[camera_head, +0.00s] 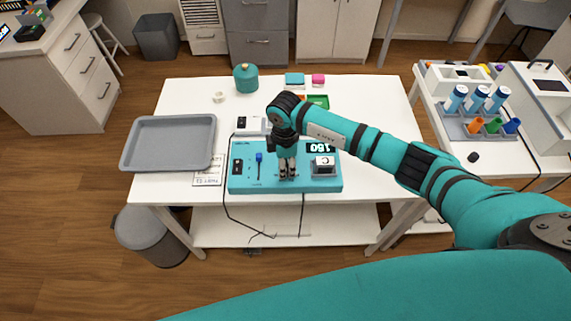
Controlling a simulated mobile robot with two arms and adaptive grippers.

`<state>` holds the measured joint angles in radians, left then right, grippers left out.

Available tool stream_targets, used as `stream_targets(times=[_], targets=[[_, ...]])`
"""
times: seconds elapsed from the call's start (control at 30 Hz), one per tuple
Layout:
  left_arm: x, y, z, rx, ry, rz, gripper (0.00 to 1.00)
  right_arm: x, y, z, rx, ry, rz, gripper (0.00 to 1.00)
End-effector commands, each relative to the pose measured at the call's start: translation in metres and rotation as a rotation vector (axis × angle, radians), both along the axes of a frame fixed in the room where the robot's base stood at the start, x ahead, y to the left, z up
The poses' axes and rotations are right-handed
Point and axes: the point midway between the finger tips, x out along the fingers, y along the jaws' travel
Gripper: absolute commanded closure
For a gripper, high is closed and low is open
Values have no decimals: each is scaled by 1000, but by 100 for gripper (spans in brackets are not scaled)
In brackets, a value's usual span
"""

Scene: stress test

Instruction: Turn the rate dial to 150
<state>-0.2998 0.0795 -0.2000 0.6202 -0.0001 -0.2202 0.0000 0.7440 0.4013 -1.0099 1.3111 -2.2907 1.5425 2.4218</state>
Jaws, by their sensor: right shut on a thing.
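The teal device (240,181) sits near the front edge of the white table. My right gripper (287,176) points down onto the middle of its top panel and is shut on the rate dial, which is mostly hidden by the fingers. The dark display (321,147) behind and right of the gripper shows white digits that look like 150, but they are small and partly beside my arm. My left gripper is not in view.
On the panel are a blue-topped lever (259,160), a black switch (238,167) and a grey block marked C (323,165). A printed card (207,178) lies left, by a grey tray (131,153). A teal canister (246,78) stands behind. Cables hang off the front.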

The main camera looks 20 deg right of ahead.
Motion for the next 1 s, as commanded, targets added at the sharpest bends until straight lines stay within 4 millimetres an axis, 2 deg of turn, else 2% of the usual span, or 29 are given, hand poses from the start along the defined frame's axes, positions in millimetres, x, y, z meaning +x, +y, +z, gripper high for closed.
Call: stream_targets(times=[0.13, 0.17, 0.3, 0.33, 0.67, 0.77, 1.0], targets=[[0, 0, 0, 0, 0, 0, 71, 2, 0, 2, 1, -5, -2, 100], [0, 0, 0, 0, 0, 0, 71, 2, 0, 2, 1, -5, -2, 67], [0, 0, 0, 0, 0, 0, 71, 2, 0, 2, 1, -4, -1, 48], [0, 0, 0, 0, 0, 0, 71, 1, 0, 1, 2, -3, 0, 46], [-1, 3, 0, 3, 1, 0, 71, 1, 0, 6, 1, -2, 0, 46], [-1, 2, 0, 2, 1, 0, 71, 3, 0, 19, 3, -4, 2, 46], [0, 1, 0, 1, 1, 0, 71, 5, -1, 70, 1, -6, 2, 46]])
